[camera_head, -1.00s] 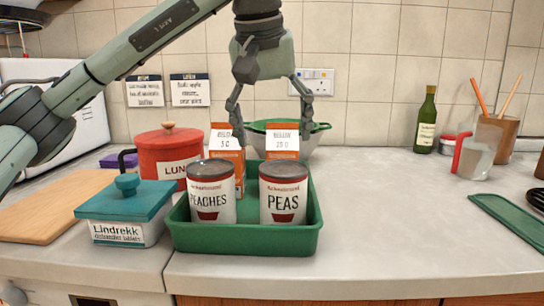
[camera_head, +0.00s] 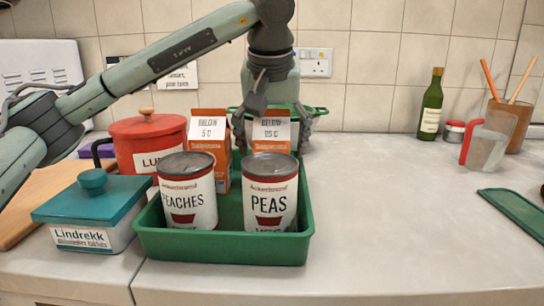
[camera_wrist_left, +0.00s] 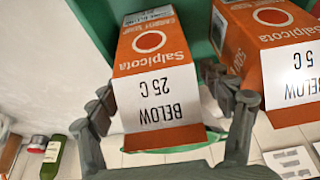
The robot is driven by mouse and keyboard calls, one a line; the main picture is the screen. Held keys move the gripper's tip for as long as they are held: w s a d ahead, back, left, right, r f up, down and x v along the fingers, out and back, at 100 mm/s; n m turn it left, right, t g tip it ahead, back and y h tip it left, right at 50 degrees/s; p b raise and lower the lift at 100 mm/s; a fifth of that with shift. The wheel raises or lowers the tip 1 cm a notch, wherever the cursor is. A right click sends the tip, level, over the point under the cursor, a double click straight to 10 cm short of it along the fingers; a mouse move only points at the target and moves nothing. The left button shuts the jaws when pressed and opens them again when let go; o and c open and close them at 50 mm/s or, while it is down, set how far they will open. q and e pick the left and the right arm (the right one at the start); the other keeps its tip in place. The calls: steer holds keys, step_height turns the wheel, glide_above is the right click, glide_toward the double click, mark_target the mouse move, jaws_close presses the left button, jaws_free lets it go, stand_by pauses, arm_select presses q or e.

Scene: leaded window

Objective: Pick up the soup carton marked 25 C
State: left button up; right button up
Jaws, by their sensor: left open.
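The soup carton marked 25 C (camera_head: 272,129) is orange with a white "BELOW 25 C" label. It stands in the back right of the green tray (camera_head: 222,246), behind the PEAS can (camera_head: 270,198), which hides its lower part. My left gripper (camera_head: 272,122) comes down from above with its open fingers on either side of this carton. The left wrist view shows the carton (camera_wrist_left: 152,85) between the two fingers (camera_wrist_left: 157,92); I cannot tell whether they touch it. A similar carton marked 5 C (camera_head: 209,140) stands just to its left. My right gripper is not in view.
A PEACHES can (camera_head: 188,192) stands front left in the tray. A red pot (camera_head: 148,140) and a teal-lidded box (camera_head: 92,205) are to the left. A green-rimmed colander (camera_head: 318,110) is behind. The counter to the right is clear up to a bottle (camera_head: 431,105).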

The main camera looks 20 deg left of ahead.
arm_select(q)
steer(key=shift+w+f, duration=0.15)
steer(key=shift+f, duration=0.25)
steer(key=shift+r, duration=0.1)
steer(key=c, duration=1.8)
